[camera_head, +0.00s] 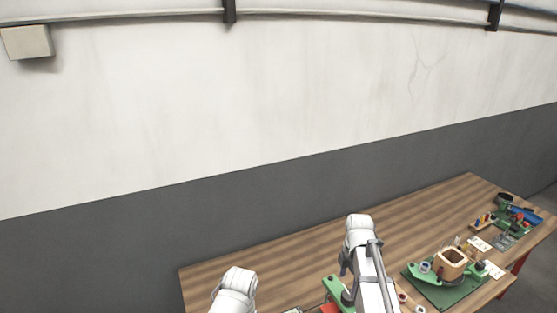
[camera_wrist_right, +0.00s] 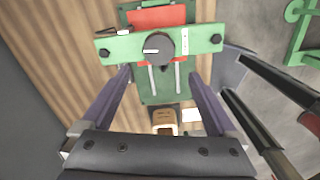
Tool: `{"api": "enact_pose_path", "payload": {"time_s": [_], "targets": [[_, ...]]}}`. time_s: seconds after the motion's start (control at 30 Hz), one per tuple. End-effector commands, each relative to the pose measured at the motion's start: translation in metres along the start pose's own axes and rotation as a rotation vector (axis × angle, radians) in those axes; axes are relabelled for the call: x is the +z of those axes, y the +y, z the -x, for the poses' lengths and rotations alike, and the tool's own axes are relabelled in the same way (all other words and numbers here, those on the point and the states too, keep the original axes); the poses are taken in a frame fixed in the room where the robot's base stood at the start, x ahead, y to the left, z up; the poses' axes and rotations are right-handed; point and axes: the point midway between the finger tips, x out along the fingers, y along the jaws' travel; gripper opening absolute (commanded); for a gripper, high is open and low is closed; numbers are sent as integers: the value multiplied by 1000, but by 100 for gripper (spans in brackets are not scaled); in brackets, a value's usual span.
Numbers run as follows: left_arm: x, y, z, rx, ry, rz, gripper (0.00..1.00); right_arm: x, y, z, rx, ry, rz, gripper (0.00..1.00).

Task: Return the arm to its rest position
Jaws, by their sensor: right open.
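My right arm reaches over the wooden table (camera_head: 290,258) in the head view. Its gripper (camera_head: 345,266) hangs there, small and partly hidden by my arm. In the right wrist view my right gripper (camera_wrist_right: 160,82) is open, its two fingers wide apart with nothing held between them. Beyond the fingertips is a green fixture (camera_wrist_right: 205,45) with a red plate and a dark round knob. In the head view part of this green fixture (camera_head: 335,285) shows beside my right arm. Of my left arm only a white link shows at the bottom edge; its gripper is out of view.
A tan square coil (camera_head: 451,262) stands on a green base (camera_head: 445,293) at the right. Small parts and tools, with a blue item (camera_head: 525,215), crowd the table's far right end. The table's back left part is bare. A wall (camera_head: 270,110) runs behind it.

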Motion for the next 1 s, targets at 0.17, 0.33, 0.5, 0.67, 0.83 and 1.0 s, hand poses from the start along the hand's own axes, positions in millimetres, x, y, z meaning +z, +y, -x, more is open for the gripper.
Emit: {"api": "enact_pose_path", "payload": {"time_s": [0.17, 0.33, 0.5, 0.67, 0.83, 1.0], "targets": [[-3, 4, -45, -1, 1, -2, 50, -66, -22, -45, -12, -18, -261, 94], [-5, 7, -81, -1, 1, -4, 50, -126, -50, -81, -14, -45, -580, 94], [-7, 10, -115, -2, 2, -7, 50, -177, -82, -114, -2, -75, -893, 94], [-9, 12, -138, -3, 2, -8, 50, -210, -109, -138, 18, -94, -1138, 94], [-10, 14, -150, -3, 2, -9, 50, -228, -126, -150, 36, -105, -1300, 94], [-10, 14, -152, -3, 2, -9, 50, -233, -130, -152, 42, -108, -1357, 94]]}}
